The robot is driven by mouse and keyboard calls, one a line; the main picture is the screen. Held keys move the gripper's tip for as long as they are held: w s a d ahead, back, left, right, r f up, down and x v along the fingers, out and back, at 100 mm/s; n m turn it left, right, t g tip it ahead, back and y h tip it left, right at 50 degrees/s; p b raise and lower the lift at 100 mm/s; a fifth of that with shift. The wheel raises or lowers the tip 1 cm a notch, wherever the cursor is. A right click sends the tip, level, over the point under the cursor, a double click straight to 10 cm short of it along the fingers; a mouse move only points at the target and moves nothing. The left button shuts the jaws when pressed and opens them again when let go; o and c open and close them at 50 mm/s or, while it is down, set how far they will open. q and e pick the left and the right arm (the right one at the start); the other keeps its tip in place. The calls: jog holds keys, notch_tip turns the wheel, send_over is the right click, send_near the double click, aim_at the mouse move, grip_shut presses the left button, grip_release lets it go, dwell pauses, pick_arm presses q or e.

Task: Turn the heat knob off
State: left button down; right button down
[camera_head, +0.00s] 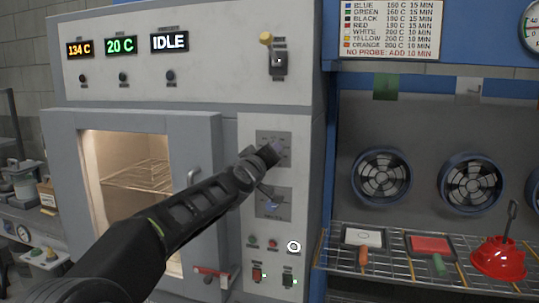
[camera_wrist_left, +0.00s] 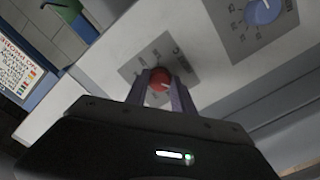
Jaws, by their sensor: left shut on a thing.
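The oven control panel (camera_head: 287,130) has two dial plates, one above the other. My left gripper (camera_head: 268,156) is at the upper dial plate (camera_head: 270,136) and hides its knob in the head view. In the left wrist view a red knob (camera_wrist_left: 160,77) sits between the two fingers of my left gripper (camera_wrist_left: 161,88), which is shut on it. A white mark shows on the knob. A blue knob (camera_wrist_left: 263,11) on the other plate is free; it also shows in the head view (camera_head: 272,206). The dial lettering is too small to read. My right gripper is out of view.
Displays above read 134 C (camera_head: 79,47), 20 C (camera_head: 121,45) and IDLE (camera_head: 169,42). The lit oven door (camera_head: 205,150) is left of the panel. Buttons and switches sit below; a wire rack (camera_head: 400,262) stands right.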

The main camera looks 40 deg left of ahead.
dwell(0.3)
pick_arm(q)
jog(key=c, duration=1.1)
grip_release()
jog(key=v, duration=0.7)
jog(key=shift+s+d, duration=0.15)
jog(key=shift+s, duration=0.25)
